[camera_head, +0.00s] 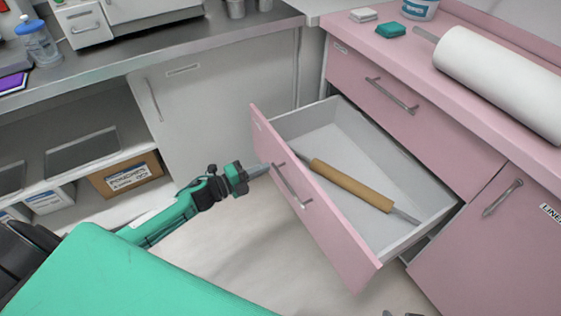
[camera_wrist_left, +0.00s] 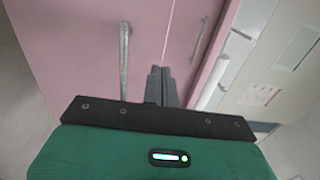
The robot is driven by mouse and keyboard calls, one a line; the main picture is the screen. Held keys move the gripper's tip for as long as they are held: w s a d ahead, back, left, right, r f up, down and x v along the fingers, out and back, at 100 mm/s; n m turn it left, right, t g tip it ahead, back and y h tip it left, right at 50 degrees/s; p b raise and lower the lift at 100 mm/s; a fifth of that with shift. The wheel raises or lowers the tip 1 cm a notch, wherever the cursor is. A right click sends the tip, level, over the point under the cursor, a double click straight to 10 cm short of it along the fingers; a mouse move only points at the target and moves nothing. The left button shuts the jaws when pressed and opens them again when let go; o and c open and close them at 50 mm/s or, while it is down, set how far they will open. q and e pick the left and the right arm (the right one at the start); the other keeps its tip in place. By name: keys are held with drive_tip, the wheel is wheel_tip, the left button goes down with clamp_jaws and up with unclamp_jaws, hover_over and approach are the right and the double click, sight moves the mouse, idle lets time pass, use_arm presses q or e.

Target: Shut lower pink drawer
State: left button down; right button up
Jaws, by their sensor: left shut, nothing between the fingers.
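The lower pink drawer (camera_head: 325,222) stands pulled open from the pink cabinet in the head view. Its front has a grey bar handle (camera_head: 292,186). A rolling pin with a tan barrel (camera_head: 350,186) lies inside it. My left gripper (camera_head: 262,170) is shut and empty, its tips at the outer face of the drawer front, left of the handle. I cannot tell whether they touch it. In the left wrist view the shut fingers (camera_wrist_left: 160,85) point at a pink front, beside the handle (camera_wrist_left: 124,62). My right gripper is not clearly seen.
The upper pink drawer (camera_head: 410,120) is closed. A pink door (camera_head: 490,250) is at the lower right. A white paper roll (camera_head: 500,80) lies on the pink counter. Left are a grey cabinet (camera_head: 215,105) and a shelf with a cardboard box (camera_head: 126,176). Floor left of the drawer is clear.

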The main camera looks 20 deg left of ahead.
sight(289, 157)
use_arm(q)
drive_tip(key=x, duration=0.6)
drive_tip(key=shift+w+d, duration=0.15)
drive_tip(key=shift+w, duration=0.2)
use_arm(e)
drive_tip(key=shift+w+a+f+t, duration=0.15)
drive_tip(key=shift+w+a+t, duration=0.15)
drive_tip(key=shift+a, duration=0.1)
drive_tip(key=shift+s+f, duration=0.1)
drive_tip(key=shift+s, duration=0.1)
use_arm(q)
drive_tip(key=shift+d, duration=0.1)
